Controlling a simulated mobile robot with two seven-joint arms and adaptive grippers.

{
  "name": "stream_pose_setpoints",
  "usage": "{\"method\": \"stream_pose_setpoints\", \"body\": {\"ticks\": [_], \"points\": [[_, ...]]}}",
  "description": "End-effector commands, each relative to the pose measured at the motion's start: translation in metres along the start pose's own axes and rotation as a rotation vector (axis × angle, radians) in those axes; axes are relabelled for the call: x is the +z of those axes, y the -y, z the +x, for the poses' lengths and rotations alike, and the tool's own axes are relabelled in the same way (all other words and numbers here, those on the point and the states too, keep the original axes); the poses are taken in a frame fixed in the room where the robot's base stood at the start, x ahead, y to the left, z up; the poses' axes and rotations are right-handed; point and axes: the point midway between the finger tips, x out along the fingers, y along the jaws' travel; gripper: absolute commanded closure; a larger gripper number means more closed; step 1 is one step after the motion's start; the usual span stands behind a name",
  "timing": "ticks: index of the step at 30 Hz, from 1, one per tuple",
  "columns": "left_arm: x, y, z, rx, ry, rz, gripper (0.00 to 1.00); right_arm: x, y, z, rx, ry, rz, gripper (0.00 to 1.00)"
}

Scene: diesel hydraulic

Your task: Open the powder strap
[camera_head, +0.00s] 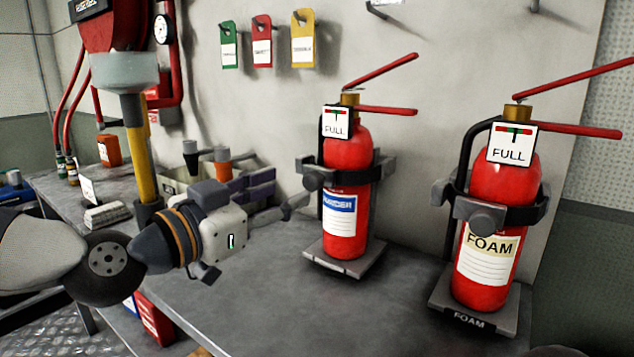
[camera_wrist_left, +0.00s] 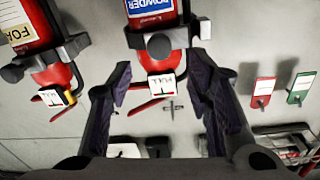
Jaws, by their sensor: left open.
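The powder extinguisher (camera_head: 340,212) is a red cylinder with a blue label, upright on a grey base against the wall panel. Its dark strap (camera_head: 350,177) runs round the front of the cylinder and looks closed, with a grey round knob (camera_head: 313,179) on it. My left gripper (camera_head: 282,197) is open and empty, to the left of the extinguisher and apart from it. In the left wrist view, which is upside down, the open fingers (camera_wrist_left: 160,92) frame the strap (camera_wrist_left: 175,40) and knob (camera_wrist_left: 159,46) from a distance.
The foam extinguisher (camera_head: 488,255) stands to the right in a similar bracket. Red handles (camera_head: 385,70) stick out above the powder one. Bins (camera_head: 175,183) sit behind my left gripper. The bench front (camera_head: 300,315) is clear. Tags (camera_head: 262,45) hang on the wall.

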Motion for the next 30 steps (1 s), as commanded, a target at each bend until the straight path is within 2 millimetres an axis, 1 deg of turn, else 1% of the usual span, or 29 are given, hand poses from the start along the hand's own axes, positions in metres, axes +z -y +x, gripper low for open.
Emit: {"method": "stream_pose_setpoints", "body": {"ticks": [1,3,6,9,13,20,21,23,24,26,27,30], "points": [[0.003,-0.002,0.014,0.002,0.003,-0.003,0.54,0.0,0.0,0.002,0.0,0.004,0.0,0.6],[0.004,-0.002,0.032,0.002,0.004,-0.003,0.54,0.001,0.0,0.004,0.001,0.006,0.0,0.6],[0.003,-0.001,0.054,0.001,0.004,-0.003,0.54,0.001,0.0,0.005,0.001,0.009,0.0,0.6],[0.003,-0.001,0.07,-0.001,0.003,-0.004,0.54,0.001,0.0,0.006,0.001,0.01,0.0,0.6],[0.002,-0.001,0.08,0.001,0.003,-0.005,0.54,0.001,0.0,0.006,0.001,0.011,0.0,0.6],[0.002,-0.001,0.082,0.0,0.003,-0.005,0.54,0.001,0.0,0.006,0.001,0.01,0.0,0.6],[0.002,-0.001,0.082,0.0,0.003,-0.005,0.58,0.001,0.0,0.006,0.001,0.01,0.0,0.6],[0.002,-0.001,0.082,0.0,0.003,-0.005,0.72,0.001,0.0,0.006,0.001,0.01,0.0,0.6],[0.002,-0.001,0.082,0.0,0.003,-0.005,0.81,0.001,0.0,0.006,0.001,0.01,0.0,0.6],[0.002,-0.001,0.082,0.0,0.003,-0.005,0.95,0.001,0.0,0.006,0.001,0.01,0.0,0.6],[0.002,-0.001,0.082,0.0,0.003,-0.004,1.0,0.001,0.0,0.006,0.001,0.01,0.0,0.6],[0.002,-0.001,0.081,0.0,0.003,-0.005,1.0,0.001,0.0,0.006,0.001,0.011,0.0,0.6]]}}
